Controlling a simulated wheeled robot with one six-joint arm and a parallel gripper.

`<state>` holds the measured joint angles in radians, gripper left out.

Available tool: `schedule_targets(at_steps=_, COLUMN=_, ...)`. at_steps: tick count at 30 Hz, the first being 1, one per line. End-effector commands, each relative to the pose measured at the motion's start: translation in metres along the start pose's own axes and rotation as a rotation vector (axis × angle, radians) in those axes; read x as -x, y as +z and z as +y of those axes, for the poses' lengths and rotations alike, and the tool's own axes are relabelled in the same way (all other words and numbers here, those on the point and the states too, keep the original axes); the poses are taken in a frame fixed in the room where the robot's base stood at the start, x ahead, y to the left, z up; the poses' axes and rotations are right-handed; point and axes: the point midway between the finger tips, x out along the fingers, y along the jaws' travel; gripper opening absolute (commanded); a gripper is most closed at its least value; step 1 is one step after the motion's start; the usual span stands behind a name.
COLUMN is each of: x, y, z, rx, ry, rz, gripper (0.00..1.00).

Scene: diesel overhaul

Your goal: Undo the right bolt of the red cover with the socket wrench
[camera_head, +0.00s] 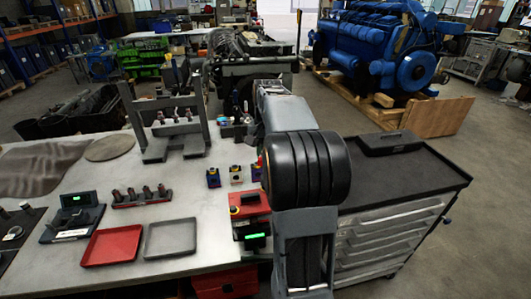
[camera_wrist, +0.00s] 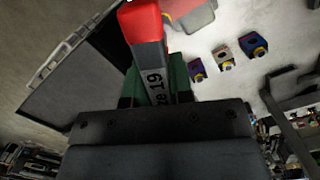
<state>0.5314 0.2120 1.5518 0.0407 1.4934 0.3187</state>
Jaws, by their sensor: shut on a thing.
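In the head view my arm hides the gripper and the wrench. A red part (camera_head: 249,203) on the bench, partly behind my arm, may be the red cover. A pale red and grey piece (camera_wrist: 190,12) at the top of the wrist view may be the same part. I cannot make out the right bolt or any contact with the wrench.
Small blocks with yellow rings (camera_head: 236,174) stand on the bench (camera_head: 190,205) behind the red part. A red tray (camera_head: 112,245) and a grey tray (camera_head: 170,238) lie to the left. A black-topped drawer cart (camera_head: 405,178) stands right of my arm. A grey stand (camera_head: 200,115) rises behind.

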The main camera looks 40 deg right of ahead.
Motion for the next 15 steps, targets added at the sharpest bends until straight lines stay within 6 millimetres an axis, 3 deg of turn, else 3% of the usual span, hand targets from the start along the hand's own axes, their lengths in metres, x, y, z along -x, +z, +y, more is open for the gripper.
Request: schedule_targets(at_steps=15, x=0.0008, y=-0.0005, z=-0.0006, rx=-0.553, ry=-0.068, rz=0.002, gripper=0.0)
